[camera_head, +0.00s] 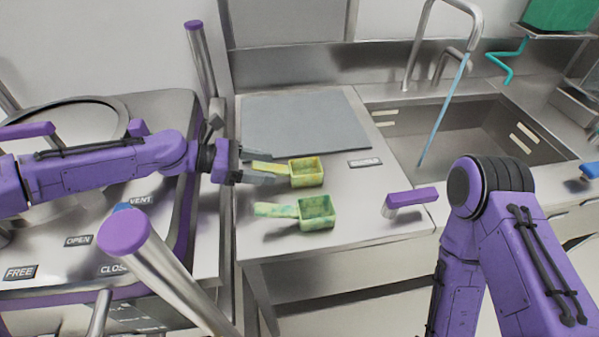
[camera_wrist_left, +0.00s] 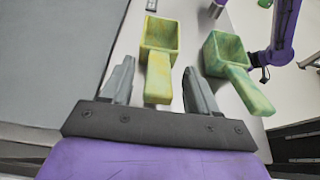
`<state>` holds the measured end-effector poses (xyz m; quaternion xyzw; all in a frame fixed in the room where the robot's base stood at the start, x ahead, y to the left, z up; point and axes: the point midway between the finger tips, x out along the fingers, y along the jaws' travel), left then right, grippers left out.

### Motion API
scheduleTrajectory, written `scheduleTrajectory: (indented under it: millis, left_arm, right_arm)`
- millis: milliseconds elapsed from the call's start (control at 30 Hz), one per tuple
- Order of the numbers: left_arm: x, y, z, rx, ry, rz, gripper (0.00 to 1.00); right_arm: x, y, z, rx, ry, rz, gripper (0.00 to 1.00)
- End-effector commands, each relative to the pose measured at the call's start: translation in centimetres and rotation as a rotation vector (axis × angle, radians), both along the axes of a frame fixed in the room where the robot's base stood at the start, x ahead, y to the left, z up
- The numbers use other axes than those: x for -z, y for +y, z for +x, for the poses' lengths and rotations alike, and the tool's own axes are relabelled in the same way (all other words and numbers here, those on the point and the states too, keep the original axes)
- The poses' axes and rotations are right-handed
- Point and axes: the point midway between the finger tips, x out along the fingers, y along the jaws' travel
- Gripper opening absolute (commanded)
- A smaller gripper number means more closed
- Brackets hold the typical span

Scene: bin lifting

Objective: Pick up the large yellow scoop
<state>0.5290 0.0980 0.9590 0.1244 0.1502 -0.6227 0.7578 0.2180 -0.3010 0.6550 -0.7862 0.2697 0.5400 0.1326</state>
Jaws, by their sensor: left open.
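The yellow scoop (camera_head: 306,174) lies on the steel counter with its handle pointing left, toward my left gripper (camera_head: 263,173). It also shows in the left wrist view (camera_wrist_left: 158,42). My left gripper is open, with one finger on each side of the yellow handle and gaps visible between handle and fingers. A green scoop (camera_head: 317,213) lies nearer the counter's front, parallel to the yellow one. In the left wrist view the green scoop (camera_wrist_left: 228,55) is just right of the right-hand finger. My right arm shows, but its gripper is not visible.
A grey mat (camera_head: 305,122) lies behind the scoops. A sink (camera_head: 470,135) with a tap (camera_head: 418,45) is to the right. A vessel with purple-capped posts (camera_head: 125,232) stands left, close to my left arm. Bare counter (camera_head: 375,210) lies right of the scoops.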

Motion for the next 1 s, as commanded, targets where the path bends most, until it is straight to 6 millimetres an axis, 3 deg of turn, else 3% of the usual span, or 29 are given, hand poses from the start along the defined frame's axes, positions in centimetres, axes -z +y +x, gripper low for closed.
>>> scheduleTrajectory:
  millis: [100, 333, 367, 500, 533, 833, 1000]
  left_arm:
    - [0.6, -1.4, 0.2, 0.001, 0.001, 0.001, 0.6]
    - [0.7, -1.6, 0.3, -0.002, -0.001, -0.001, 0.6]
    - [0.7, -1.6, 0.3, -0.002, -0.001, -0.001, 0.53]
    - [0.7, -1.6, 0.3, -0.002, 0.0, 0.0, 0.07]
    - [0.7, -1.6, 0.3, -0.002, 0.0, 0.0, 0.03]
    - [0.5, -1.6, 0.3, -0.002, -0.001, 0.0, 0.02]
    - [-1.1, -1.6, 0.4, -0.001, -0.005, 0.0, 0.02]
  right_arm:
    - [-0.1, 0.0, 0.0, 0.0, 0.0, 0.0, 0.0]
    - [-0.1, 0.0, 0.0, 0.0, 0.0, 0.0, 0.0]
    - [-0.1, 0.0, 0.0, 0.0, 0.0, 0.0, 0.0]
    - [-0.1, 0.0, 0.0, 0.0, 0.0, 0.0, 0.0]
    - [-0.1, 0.0, 0.0, 0.0, 0.0, 0.0, 0.0]
    - [0.0, 0.0, 0.0, 0.0, 0.0, 0.0, 0.0]
    - [0.3, 0.0, 0.0, 0.0, 0.0, 0.0, 0.0]
